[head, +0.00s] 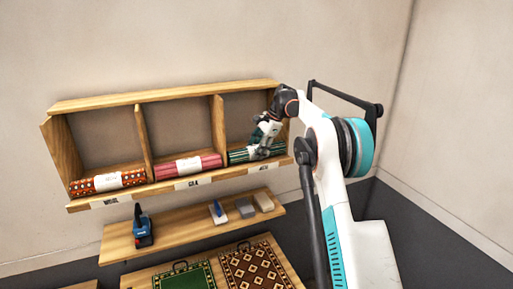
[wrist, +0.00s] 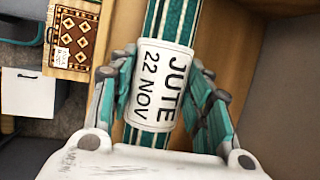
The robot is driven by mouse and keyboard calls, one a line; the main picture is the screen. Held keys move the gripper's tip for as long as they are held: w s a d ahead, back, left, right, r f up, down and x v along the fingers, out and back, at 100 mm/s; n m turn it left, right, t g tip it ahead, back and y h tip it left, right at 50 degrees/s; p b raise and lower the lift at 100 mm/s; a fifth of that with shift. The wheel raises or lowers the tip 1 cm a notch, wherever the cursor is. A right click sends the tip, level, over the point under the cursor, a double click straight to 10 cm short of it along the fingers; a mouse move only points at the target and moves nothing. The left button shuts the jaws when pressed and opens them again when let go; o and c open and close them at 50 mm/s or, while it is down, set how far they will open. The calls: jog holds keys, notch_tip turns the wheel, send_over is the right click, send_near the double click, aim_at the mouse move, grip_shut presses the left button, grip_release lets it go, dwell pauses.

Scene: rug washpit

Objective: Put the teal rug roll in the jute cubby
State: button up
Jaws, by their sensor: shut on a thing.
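The teal rug roll (head: 238,156) has pale stripes and lies lengthwise in the right cubby (head: 245,110), low near its floor. Whether it rests on the floor of the cubby is hard to tell. In the wrist view the roll (wrist: 175,18) wears a white paper band reading "JUTE 22 NOV". My gripper (wrist: 165,90) is shut on the roll, with a finger on each side of the band. In the head view my gripper (head: 263,147) reaches into the right cubby and covers part of the roll. The tag under that cubby is too small to read surely.
An orange patterned roll (head: 100,184) lies in the left cubby and a red roll (head: 200,165) in the middle one. The shelf below holds a blue-black tool (head: 142,230), a brush (head: 218,211) and two blocks. Green and brown rugs lie lower down.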

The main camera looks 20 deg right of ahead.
jog(key=o, duration=1.2)
jog(key=shift+f, duration=0.1)
jog(key=b+v, duration=0.1)
jog(key=v, duration=1.1)
jog(key=shift+b, duration=0.3)
